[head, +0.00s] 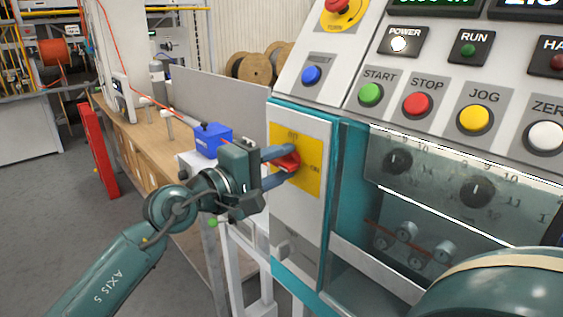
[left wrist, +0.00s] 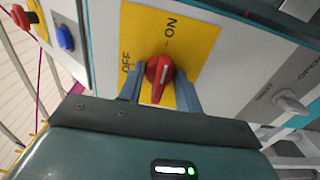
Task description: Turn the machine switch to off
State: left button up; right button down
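The machine switch is a red rotary knob (head: 290,161) on a yellow plate (head: 311,179) on the machine's front panel. It also shows in the left wrist view (left wrist: 159,74), with its bar roughly in line with the ON label and OFF off to the left. My left gripper (head: 283,166) is at the switch, one finger on each side of the knob. In the left wrist view (left wrist: 160,90) the fingers stand apart, with a gap visible between them and the red bar. My right gripper is out of view.
Above the switch are a blue button (head: 312,75) and a red emergency stop (head: 341,13). Green, red and yellow buttons line the sloped panel to the right. A blue box (head: 213,140) stands behind my left gripper. A grey handle (left wrist: 290,103) sticks out below the plate.

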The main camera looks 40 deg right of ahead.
pick_arm(q)
jog(key=shift+r+n+p, duration=0.25)
jog(key=shift+n+p, duration=0.75)
jog(key=shift+n, duration=0.1)
jog(key=shift+c, duration=0.2)
jog(key=shift+n+p, duration=0.5)
jog(key=shift+n, duration=0.3)
jog(key=n+p, duration=0.3)
jog(key=n, duration=0.1)
jog(key=shift+n+p, duration=0.35)
jog(key=shift+n, duration=0.25)
jog(key=shift+n+p, duration=0.65)
jog(key=shift+n, duration=0.15)
jog(key=shift+n+p, duration=0.4)
jog(key=shift+n, duration=0.4)
jog(key=shift+f+n, duration=0.25)
jog(key=shift+n, duration=0.45)
jog(key=n, duration=0.3)
jog(key=o, duration=0.3)
jog(key=shift+n, duration=0.4)
jog(key=o, duration=0.4)
jog(key=shift+o, duration=0.2)
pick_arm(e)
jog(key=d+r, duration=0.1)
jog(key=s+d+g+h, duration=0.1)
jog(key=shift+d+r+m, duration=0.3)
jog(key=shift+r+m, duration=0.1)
